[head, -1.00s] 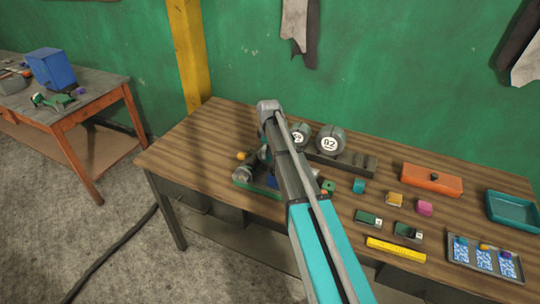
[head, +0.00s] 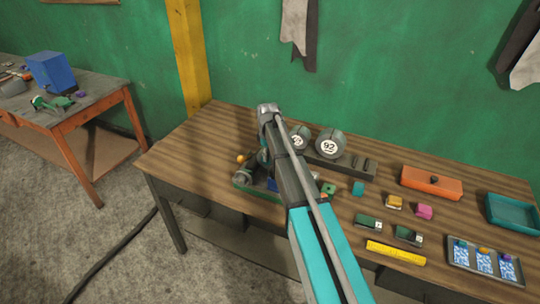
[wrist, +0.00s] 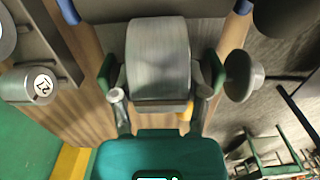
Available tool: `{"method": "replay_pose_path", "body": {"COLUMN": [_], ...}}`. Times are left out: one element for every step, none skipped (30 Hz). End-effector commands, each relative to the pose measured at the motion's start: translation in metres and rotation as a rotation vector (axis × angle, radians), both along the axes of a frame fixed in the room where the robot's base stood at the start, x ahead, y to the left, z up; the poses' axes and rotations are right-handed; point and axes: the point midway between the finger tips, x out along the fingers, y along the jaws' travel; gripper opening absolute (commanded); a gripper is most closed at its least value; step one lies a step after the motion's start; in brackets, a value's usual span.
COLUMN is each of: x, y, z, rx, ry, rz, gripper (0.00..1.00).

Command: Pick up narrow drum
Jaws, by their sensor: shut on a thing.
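In the wrist view the narrow drum (wrist: 158,55), a grey cylinder, sits between the two green finger pads of my gripper (wrist: 160,80). The gripper is shut on it, one pad at each side. In the head view my arm hides most of the gripper and the drum, over the left part of the wooden table (head: 190,140). I cannot tell whether the drum is clear of what lies under it.
A dark rack (head: 345,165) at the back holds a grey drum marked 92 (head: 331,145) and another labelled drum (head: 299,140). A green-based device (head: 243,188) lies by the gripper. An orange box (head: 431,182) and a teal tray (head: 512,211) stand right. The table's left end is clear.

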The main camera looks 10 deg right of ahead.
Motion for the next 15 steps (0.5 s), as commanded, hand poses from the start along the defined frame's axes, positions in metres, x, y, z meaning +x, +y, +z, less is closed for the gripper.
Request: {"method": "replay_pose_path", "body": {"x": [0.000, 0.000, 0.000, 0.000, 0.000, 0.000, 0.000, 0.001, 0.001, 0.001, 0.001, 0.001, 0.001, 0.001, -0.004], "y": [0.000, 0.000, 0.000, 0.000, 0.000, 0.000, 0.000, 0.000, 0.000, 0.000, 0.000, 0.000, 0.000, 0.000, 0.000], "z": [0.002, 0.004, 0.005, 0.007, 0.009, 0.011, 0.013, 0.015, 0.019, 0.021, 0.024, 0.028, 0.031, 0.034, 0.039], "rx": [0.000, -0.001, -0.001, -0.001, -0.001, -0.001, -0.001, -0.001, -0.001, -0.001, -0.001, -0.001, -0.001, -0.001, -0.001], "ry": [0.000, -0.001, -0.001, -0.001, -0.001, -0.001, -0.001, -0.001, -0.002, -0.002, -0.002, -0.002, -0.002, -0.002, -0.002], "rz": [0.000, 0.000, 0.000, 0.000, 0.000, 0.000, 0.000, 0.000, 0.000, 0.000, 0.000, 0.000, 0.000, 0.000, 0.000], "gripper": [0.03, 0.03, 0.03, 0.03, 0.03, 0.03, 0.03, 0.03, 0.03, 0.03, 0.03, 0.03, 0.03, 0.03, 0.03]}}
